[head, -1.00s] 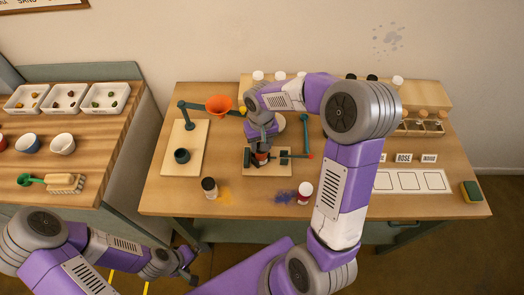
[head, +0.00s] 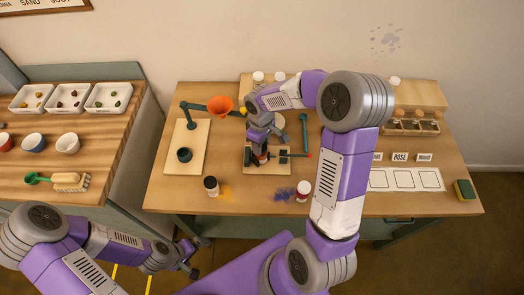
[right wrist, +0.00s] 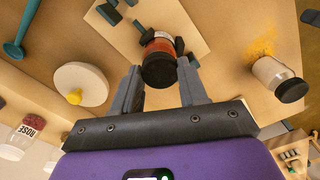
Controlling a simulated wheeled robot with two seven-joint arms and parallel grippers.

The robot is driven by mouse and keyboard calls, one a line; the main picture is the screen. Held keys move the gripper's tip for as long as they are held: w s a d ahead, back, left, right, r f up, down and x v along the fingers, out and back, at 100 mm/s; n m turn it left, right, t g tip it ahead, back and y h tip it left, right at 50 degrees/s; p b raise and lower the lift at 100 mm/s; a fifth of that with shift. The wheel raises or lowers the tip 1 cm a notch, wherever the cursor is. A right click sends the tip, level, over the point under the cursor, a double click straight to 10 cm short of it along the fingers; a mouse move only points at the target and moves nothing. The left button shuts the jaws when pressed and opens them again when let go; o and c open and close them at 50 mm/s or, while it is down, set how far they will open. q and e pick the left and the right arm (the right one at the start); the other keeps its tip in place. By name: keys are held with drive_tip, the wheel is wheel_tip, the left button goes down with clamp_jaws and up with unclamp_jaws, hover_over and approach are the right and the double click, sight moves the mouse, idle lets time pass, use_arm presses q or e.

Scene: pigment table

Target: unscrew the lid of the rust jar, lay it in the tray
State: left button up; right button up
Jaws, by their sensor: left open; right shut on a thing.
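The rust jar, with orange-brown contents and a black lid, shows in the right wrist view (right wrist: 160,46). In the head view it stands in a dark clamp on a pale board (head: 252,170), mostly hidden by my right gripper (head: 260,152). In the right wrist view my right gripper (right wrist: 162,82) has its fingers on both sides of the black lid (right wrist: 159,70) and is shut on it. The lid still sits on the jar. My left gripper (head: 190,258) is open and empty, low in front of the table.
An orange funnel (head: 220,105) hangs on a stand at left. The front table edge is mostly clear.

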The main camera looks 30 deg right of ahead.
drive_tip(key=shift+r+p, duration=0.95)
drive_tip(key=shift+r, duration=0.25)
idle(0.3)
drive_tip(key=shift+r+p, duration=1.9)
drive_tip(key=shift+r, duration=0.55)
